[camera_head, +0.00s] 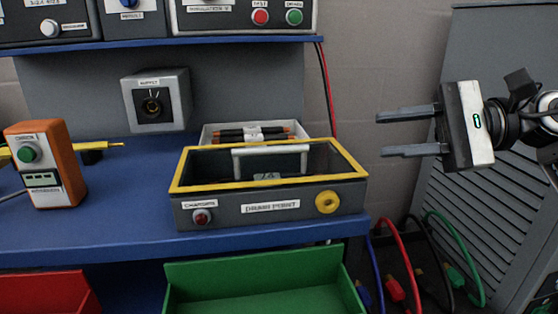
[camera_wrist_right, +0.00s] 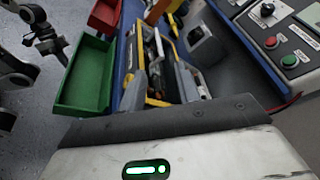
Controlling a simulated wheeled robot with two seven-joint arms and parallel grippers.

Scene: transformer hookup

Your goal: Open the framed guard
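The framed guard (camera_head: 265,184) is a yellow rectangular frame around a dark see-through pane. It lies flat over the top of a grey box (camera_head: 245,212) on the blue bench. A pale bar handle (camera_head: 270,151) shows within the frame outline toward its back. In the right wrist view the yellow frame (camera_wrist_right: 181,72) shows small, partly hidden by my gripper body. My right gripper (camera_head: 379,133) is open and empty, with its two fingers pointing left, in the air to the right of the box and apart from it.
An orange tester (camera_head: 46,165) stands at left on the bench (camera_head: 110,215). A green bin (camera_head: 255,285) and red bin (camera_head: 45,293) sit below the front edge. Coloured cables (camera_head: 405,260) hang at right.

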